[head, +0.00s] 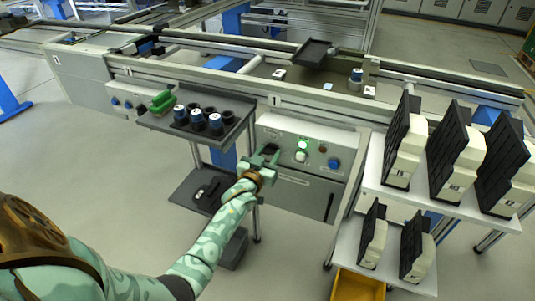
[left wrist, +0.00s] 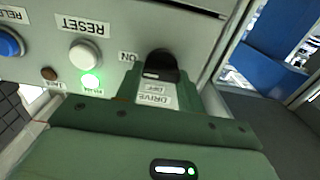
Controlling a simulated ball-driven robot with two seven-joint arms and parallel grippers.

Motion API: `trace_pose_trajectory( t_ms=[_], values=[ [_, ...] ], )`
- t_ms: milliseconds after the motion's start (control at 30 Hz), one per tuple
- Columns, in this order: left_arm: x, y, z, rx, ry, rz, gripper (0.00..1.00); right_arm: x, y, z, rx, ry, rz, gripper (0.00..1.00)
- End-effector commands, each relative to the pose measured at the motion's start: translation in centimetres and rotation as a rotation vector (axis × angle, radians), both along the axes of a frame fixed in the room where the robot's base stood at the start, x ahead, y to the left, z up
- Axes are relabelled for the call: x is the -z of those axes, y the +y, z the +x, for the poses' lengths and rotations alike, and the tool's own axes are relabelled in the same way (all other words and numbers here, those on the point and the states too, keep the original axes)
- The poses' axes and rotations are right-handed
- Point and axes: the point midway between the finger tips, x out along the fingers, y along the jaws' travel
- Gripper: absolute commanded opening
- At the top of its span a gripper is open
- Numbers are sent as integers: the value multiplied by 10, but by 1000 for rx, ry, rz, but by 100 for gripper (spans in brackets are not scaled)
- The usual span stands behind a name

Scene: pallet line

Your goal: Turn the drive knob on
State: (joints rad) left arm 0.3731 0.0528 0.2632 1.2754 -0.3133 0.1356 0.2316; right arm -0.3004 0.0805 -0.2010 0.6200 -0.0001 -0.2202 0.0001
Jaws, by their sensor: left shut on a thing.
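The drive knob (left wrist: 162,64) is black and sits on the light grey control panel (head: 286,129) marked 1. The wrist view shows the panel upside down, with an ON label left of the knob and a DRIVE OFF plate (left wrist: 155,96) below it. A pale mark shows at the knob's lower left; I cannot tell its exact setting. My left gripper (head: 267,157), pale green, is at the panel and shut on the knob; its dark green body (left wrist: 150,140) fills the lower wrist view. The fingertips' contact is partly hidden. My right gripper is not in view.
Beside the knob are a lit green lamp (head: 303,145), a white RESET button (head: 300,156), a dark amber lamp (head: 322,149) and a blue button (head: 334,164). A dark tray (head: 240,103) with cups stands left; a white shelf (head: 375,190) with several cases stands right.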

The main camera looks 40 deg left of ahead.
Motion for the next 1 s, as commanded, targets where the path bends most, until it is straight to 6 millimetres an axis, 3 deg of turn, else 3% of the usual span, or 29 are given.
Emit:
trace_pose_trajectory(
  t_ms=[33,67,100,133,400,533,1000],
  values=[
    [1,0,0,0,4,2,15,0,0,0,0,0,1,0],
    [1,0,0,0,3,1,46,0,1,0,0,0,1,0],
    [1,0,0,0,3,1,58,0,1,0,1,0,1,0],
    [1,0,0,0,3,1,60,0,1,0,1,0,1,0],
    [0,0,-1,0,1,0,60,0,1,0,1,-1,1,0],
    [-1,-3,-12,0,1,-2,60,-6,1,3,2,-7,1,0],
    [-2,-30,-126,-1,2,-3,60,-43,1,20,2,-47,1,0]
  ],
)
